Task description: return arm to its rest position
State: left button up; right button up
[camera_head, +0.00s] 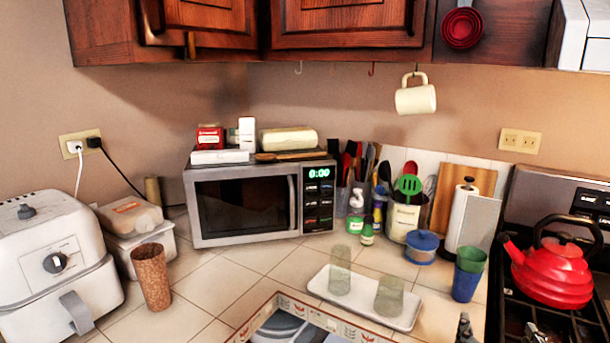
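My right gripper (500,332) shows only at the bottom edge of the head view, right of centre. Two dark fingertips stand apart there, with nothing visible between them. One is near the counter's edge and the other is in front of the stove. The rest of the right arm is below the frame. My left gripper and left arm are not in view.
A red kettle (553,273) sits on the stove at right. Blue and green cups (467,281) stand left of it. A white tray (408,318) holds two glasses. The microwave (258,204), cork-like tumbler (151,276) and air fryer (50,270) stand farther left. A mug (415,98) hangs above.

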jog(key=s+a+f+n+g+y, duration=0.1)
jog(key=s+a+f+g+y, duration=0.2)
jog(key=f, duration=0.5)
jog(key=s+a+f+n+g, duration=0.25)
jog(key=s+f, duration=0.25)
jog(key=f, duration=0.3)
jog(key=s+a+f+n+g+y, duration=0.2)
jog(key=s+a+f+g, duration=0.45)
jog(key=s+f, duration=0.8)
jog(key=f, duration=2.2)
jog(key=s+d+f+g, duration=0.2)
jog(key=s+f, duration=1.3)
jog(key=s, duration=0.2)
jog(key=shift+d+f, duration=0.3)
jog(key=shift+f, duration=0.05)
jog(key=shift+n, duration=0.25)
